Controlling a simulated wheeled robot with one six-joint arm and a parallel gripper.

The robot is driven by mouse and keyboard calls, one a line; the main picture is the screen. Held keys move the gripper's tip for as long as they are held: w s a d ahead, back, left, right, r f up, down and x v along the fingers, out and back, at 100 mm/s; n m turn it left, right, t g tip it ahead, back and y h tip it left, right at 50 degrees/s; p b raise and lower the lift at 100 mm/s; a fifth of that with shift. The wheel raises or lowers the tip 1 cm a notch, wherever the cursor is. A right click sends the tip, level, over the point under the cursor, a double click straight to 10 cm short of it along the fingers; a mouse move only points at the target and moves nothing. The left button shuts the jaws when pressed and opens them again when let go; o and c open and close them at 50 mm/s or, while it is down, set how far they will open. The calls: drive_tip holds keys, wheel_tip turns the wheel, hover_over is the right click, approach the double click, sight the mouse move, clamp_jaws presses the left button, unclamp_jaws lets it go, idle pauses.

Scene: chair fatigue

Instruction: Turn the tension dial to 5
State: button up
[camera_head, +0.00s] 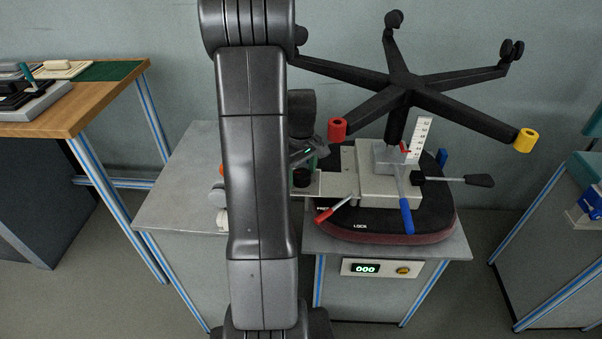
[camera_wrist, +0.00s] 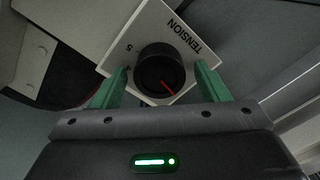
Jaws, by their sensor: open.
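The tension dial (camera_wrist: 160,70) is a round black knob with a red pointer line, on a pale plate (camera_wrist: 150,22) marked TENSION. In the wrist view the pointer aims to the lower right, while the printed 5 (camera_wrist: 128,48) is at the knob's upper left, away from the pointer. My gripper (camera_wrist: 162,76) is open, its green fingers on either side of the knob with gaps visible. In the head view the dial (camera_head: 302,178) sits at the left of the chair mechanism, just below my gripper (camera_head: 318,158); my arm hides part of that area.
A counter box (camera_head: 382,268) reads 000. A wooden-topped table (camera_head: 60,112) stands at left.

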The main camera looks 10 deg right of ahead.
drive_tip(key=shift+f, duration=0.1)
drive_tip(key=c, duration=1)
